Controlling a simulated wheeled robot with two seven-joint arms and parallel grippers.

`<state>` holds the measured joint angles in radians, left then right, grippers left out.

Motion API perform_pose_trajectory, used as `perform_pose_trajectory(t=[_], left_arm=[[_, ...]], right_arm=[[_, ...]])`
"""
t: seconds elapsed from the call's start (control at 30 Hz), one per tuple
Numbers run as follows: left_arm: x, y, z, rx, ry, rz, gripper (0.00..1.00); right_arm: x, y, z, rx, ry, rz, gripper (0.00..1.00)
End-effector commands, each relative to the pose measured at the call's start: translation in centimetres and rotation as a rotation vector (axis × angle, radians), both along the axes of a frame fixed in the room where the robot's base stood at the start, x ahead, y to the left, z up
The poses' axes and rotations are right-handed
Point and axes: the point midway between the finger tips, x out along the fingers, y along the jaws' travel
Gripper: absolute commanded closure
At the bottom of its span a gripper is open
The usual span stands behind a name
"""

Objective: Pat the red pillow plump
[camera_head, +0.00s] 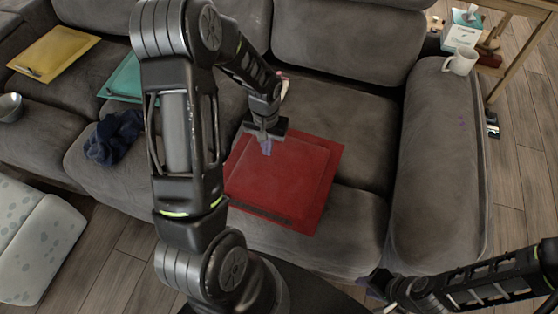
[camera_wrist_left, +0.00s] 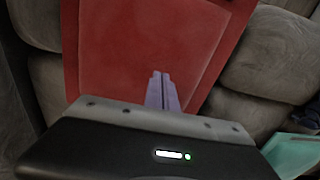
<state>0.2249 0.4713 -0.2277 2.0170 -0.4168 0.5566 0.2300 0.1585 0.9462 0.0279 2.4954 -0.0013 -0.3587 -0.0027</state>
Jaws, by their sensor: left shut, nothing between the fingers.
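The red pillow (camera_head: 290,180) lies flat on the grey sofa seat in the head view, its left edge partly hidden by my left arm. It also fills the upper middle of the left wrist view (camera_wrist_left: 140,45). My left gripper (camera_head: 266,148) is over the pillow's far part, its fingers shut and empty. In the left wrist view the lilac fingertips (camera_wrist_left: 162,78) show side by side against the red cloth; whether they touch it I cannot tell. My right arm shows at the lower right of the head view; its gripper (camera_head: 376,286) is only partly seen by the sofa's front.
The sofa arm (camera_head: 436,165) stands to the right, with a white mug (camera_head: 461,61) on it. A pale footstool (camera_head: 35,235) stands at lower left.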

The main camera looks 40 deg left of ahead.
Motion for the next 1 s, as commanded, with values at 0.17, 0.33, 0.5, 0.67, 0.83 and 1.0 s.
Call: perform_pose_trajectory(t=[0.17, 0.33, 0.5, 0.67, 0.83, 1.0], left_arm=[[0.0, 0.0, 0.0, 0.0, 0.0, 0.0, 1.0], [0.0, 0.0, -0.2, 0.0, 0.0, 0.0, 1.0], [0.0, 0.0, -1.0, 0.0, 0.001, 0.0, 1.0], [0.0, 0.0, -1.8, 0.0, 0.0, 0.0, 1.0], [0.0, 0.0, -2.6, 0.0, 0.0, 0.0, 1.0], [0.0, 0.0, -2.7, 0.0, 0.0, 0.0, 1.0]], right_arm=[[0.0, 0.0, 0.0, 0.0, 0.0, 0.0, 0.7], [0.0, 0.0, -0.2, 0.0, 0.0, 0.0, 0.7], [0.0, 0.0, -0.8, 0.0, 0.0, 0.0, 0.7], [0.0, 0.0, -1.5, 0.0, 0.0, 0.001, 0.7], [0.0, 0.0, -2.2, 0.0, 0.0, 0.001, 0.7], [0.0, 0.0, -2.1, 0.0, 0.0, 0.001, 0.7]])
